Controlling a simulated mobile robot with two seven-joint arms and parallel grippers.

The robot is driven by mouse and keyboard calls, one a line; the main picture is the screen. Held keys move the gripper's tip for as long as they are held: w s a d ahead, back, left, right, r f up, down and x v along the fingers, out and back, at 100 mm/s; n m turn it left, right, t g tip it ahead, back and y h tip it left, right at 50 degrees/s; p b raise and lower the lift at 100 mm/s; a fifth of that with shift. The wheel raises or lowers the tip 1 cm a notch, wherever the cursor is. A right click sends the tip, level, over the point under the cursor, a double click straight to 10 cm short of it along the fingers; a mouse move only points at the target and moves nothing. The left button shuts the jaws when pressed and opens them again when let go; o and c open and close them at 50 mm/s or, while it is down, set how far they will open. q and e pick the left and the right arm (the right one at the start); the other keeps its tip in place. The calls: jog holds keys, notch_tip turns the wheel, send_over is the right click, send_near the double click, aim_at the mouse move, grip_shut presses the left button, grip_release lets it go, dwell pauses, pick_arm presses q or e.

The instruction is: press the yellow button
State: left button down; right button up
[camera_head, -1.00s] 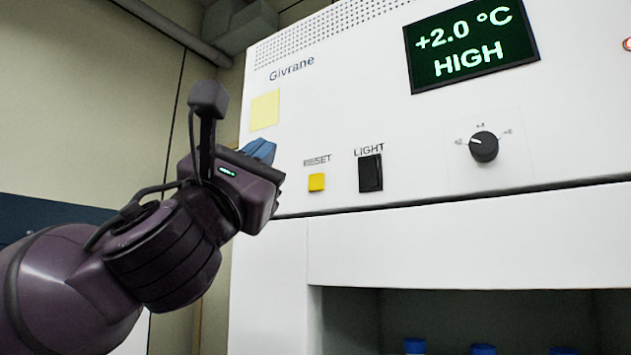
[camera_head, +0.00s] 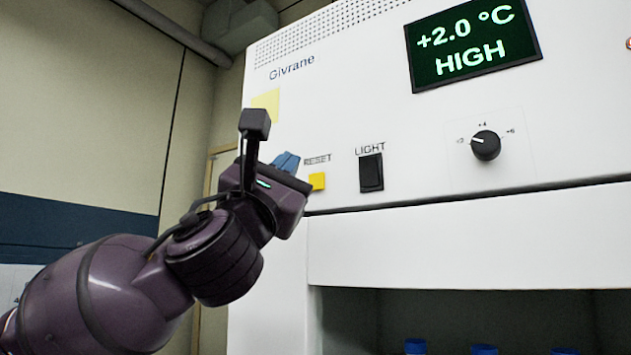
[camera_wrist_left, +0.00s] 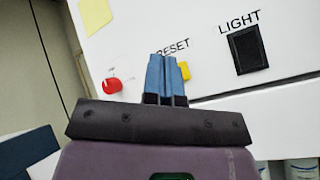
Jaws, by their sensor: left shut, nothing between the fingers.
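In the left wrist view the blue fingers (camera_wrist_left: 161,76) are together and overlap the left side of the yellow button (camera_wrist_left: 184,70). Whether they touch the panel cannot be told. My right gripper is not in view.
The black LIGHT switch (camera_head: 371,173) is close to the right of the button. A black dial (camera_head: 485,145) and a display (camera_head: 473,45) reading +2.0 °C HIGH are further right. A red knob (camera_wrist_left: 112,86) shows left of the fingers in the wrist view. Blue-capped bottles (camera_head: 484,349) stand below.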

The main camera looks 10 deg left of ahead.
aim_at(316, 181)
pick_arm(q)
jog(key=shift+w+d, duration=0.35)
jog(key=shift+w, duration=0.5)
jog(key=shift+w+d, duration=0.3)
jog(key=shift+w, duration=0.55)
dwell(0.4)
jog(key=shift+w, duration=0.1)
dwell(0.4)
jog(key=shift+w+d, duration=0.15)
jog(key=shift+w, duration=0.15)
jog(key=shift+w, duration=0.1)
dwell(0.4)
